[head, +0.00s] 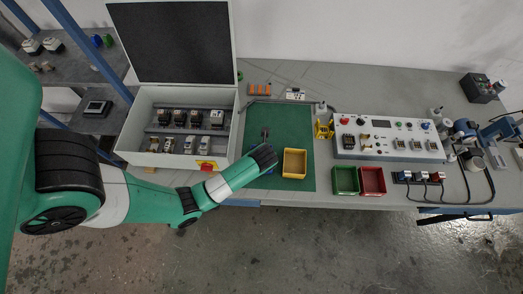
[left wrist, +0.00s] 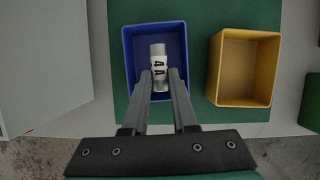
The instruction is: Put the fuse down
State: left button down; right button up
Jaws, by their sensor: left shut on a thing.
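The fuse (left wrist: 158,62) is a white cylinder with a grey end and a black "4A" marking, seen in the left wrist view. My left gripper (left wrist: 161,78) is shut on it, with a finger on either side. The fuse appears within the outline of the blue bin (left wrist: 133,42); I cannot tell how far it is above the bin floor. In the head view my left arm reaches over the green mat (head: 293,118) and hides the fuse and most of the blue bin. My right gripper is not in view.
A yellow bin (head: 304,163) stands to the right of the blue bin. Green (head: 345,193) and red (head: 371,193) bins stand further right, below a white panel (head: 350,152). An open white cabinet (head: 128,135) with several devices stands at the left.

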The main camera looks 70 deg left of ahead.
pick_arm(q)
jog(key=f, duration=0.1)
jog(key=f+b, duration=0.2)
jog(key=f, duration=0.1)
jog(key=shift+s+a+f, duration=0.1)
jog(key=shift+s+a, duration=0.05)
jog(key=shift+a, duration=0.2)
jog(key=c, duration=0.7)
grip_release()
jog(key=p+v, duration=0.4)
jog(key=v, duration=0.8)
jog(key=shift+p, duration=0.35)
